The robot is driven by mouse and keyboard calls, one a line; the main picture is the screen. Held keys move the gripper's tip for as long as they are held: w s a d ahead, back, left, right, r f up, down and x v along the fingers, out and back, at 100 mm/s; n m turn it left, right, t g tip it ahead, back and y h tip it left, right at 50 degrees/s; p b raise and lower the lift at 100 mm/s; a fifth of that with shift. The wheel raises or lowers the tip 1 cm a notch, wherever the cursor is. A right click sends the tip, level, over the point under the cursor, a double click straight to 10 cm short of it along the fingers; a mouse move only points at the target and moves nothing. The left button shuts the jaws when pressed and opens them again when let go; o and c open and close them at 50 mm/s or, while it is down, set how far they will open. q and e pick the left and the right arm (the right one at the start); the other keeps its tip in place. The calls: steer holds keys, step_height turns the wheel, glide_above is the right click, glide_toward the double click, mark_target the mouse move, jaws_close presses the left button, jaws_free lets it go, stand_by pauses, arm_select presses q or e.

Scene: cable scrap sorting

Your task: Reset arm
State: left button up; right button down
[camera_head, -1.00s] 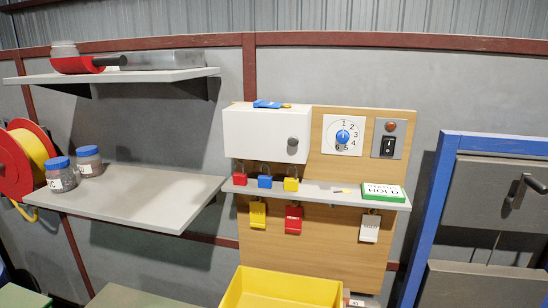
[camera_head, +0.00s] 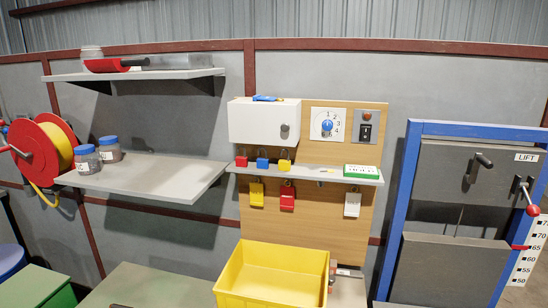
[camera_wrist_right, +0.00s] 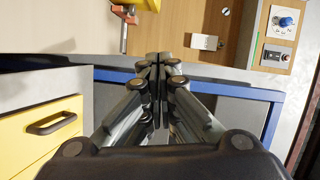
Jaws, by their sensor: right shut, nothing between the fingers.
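My right gripper (camera_wrist_right: 158,62) shows in the right wrist view with its fingers together and nothing between them. It points toward a grey bench edge (camera_wrist_right: 60,62) and a blue frame (camera_wrist_right: 235,92). Neither of my grippers shows in the head view. Ahead there, a wooden board (camera_head: 312,225) carries a white box (camera_head: 264,121), a numbered dial (camera_head: 328,124), a switch panel (camera_head: 366,127) and a narrow shelf (camera_head: 310,172) with red, blue and yellow padlocks (camera_head: 262,163).
A yellow bin (camera_head: 272,275) stands below the board. Grey shelves (camera_head: 150,180) hold two blue-lidded jars (camera_head: 87,160). A red reel (camera_head: 42,150) is at the left. A blue-framed lift panel (camera_head: 455,210) is at the right. A yellow drawer (camera_wrist_right: 45,130) shows in the right wrist view.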

steer(key=s+a+f+n+g+y, duration=0.1)
steer(key=s+a+f+n+g, duration=0.5)
steer(key=s+a+n, duration=0.3)
steer(key=s+d+f+n+g+h, duration=0.1)
steer(key=s+n+g, duration=0.3)
steer(key=s, duration=0.5)
steer(key=s+d+f+n+g+h, duration=0.1)
steer(key=s+n+g+h, duration=0.2)
steer(key=s, duration=0.5)
step_height(320, 180, down, 29)
steer(key=s+n+g+y+b, duration=0.1)
steer(key=b, duration=0.4)
arm_select(q)
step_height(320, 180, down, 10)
steer(key=b, duration=0.5)
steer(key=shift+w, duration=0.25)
arm_select(e)
steer(key=s+d+f, duration=0.1)
steer(key=s+f, duration=0.8)
steer(key=f, duration=0.2)
steer(key=s+d+f+g, duration=0.1)
steer(key=s+f, duration=0.7)
steer(key=f, duration=0.3)
steer(key=shift+s+d+f+n+g, duration=0.3)
steer(key=shift+s+f, duration=0.05)
steer(key=shift+f, duration=0.05)
